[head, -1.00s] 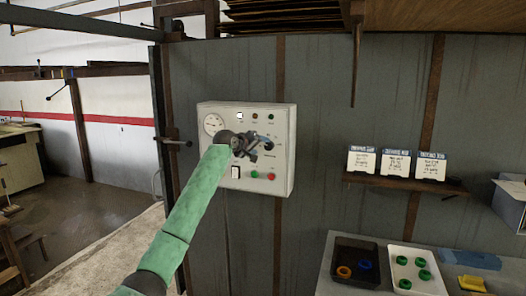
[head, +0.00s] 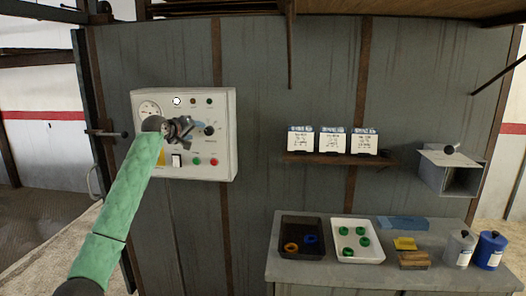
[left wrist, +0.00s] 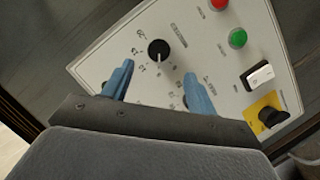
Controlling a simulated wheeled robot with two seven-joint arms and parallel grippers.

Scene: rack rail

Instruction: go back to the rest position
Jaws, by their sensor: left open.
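My left gripper (head: 190,130) is in front of the white control panel (head: 226,160) on the grey wall. In the left wrist view its two blue fingers (left wrist: 158,82) are apart with nothing between them. A black rotary knob (left wrist: 159,50) shows on the panel beyond the fingertips, apart from them; it also shows in the head view (head: 209,130), right of the gripper. The panel has a round gauge (head: 149,109), a green button (head: 196,161), a red button (head: 214,162) and a white rocker switch (left wrist: 260,75). My right gripper is out of view.
A workbench (head: 300,272) at the lower right carries a black tray (head: 300,253), a white tray (head: 358,257) with green rings, a yellow block and two bottles. A grey box (head: 450,170) is on the wall at right.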

